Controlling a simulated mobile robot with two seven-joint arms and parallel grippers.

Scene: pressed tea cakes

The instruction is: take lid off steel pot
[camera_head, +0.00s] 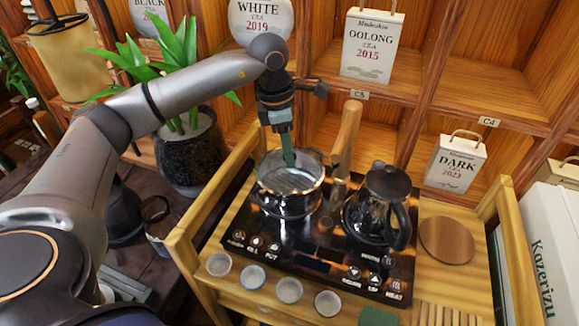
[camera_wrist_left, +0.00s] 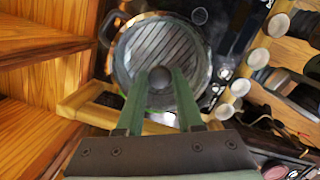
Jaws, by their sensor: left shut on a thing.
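The steel pot (camera_head: 286,205) stands on the left side of the black cooktop (camera_head: 300,251). Its round shiny lid (camera_head: 292,181) shows striped reflections, and in the wrist view the lid (camera_wrist_left: 147,47) fills the pot's top. My left gripper (camera_head: 289,162) reaches down from above onto the lid. In the wrist view its green fingers (camera_wrist_left: 161,76) are shut on the small round knob at the lid's middle. The lid lies at or very near the pot's rim; I cannot tell whether there is a gap. My right gripper is not in view.
A dark kettle (camera_head: 383,200) stands close right of the pot. Several small cups (camera_head: 288,290) line the front edge. A wooden post (camera_head: 346,130) rises behind the pot. A round wooden board (camera_head: 446,240) lies at the right. A potted plant (camera_head: 190,155) stands at the left.

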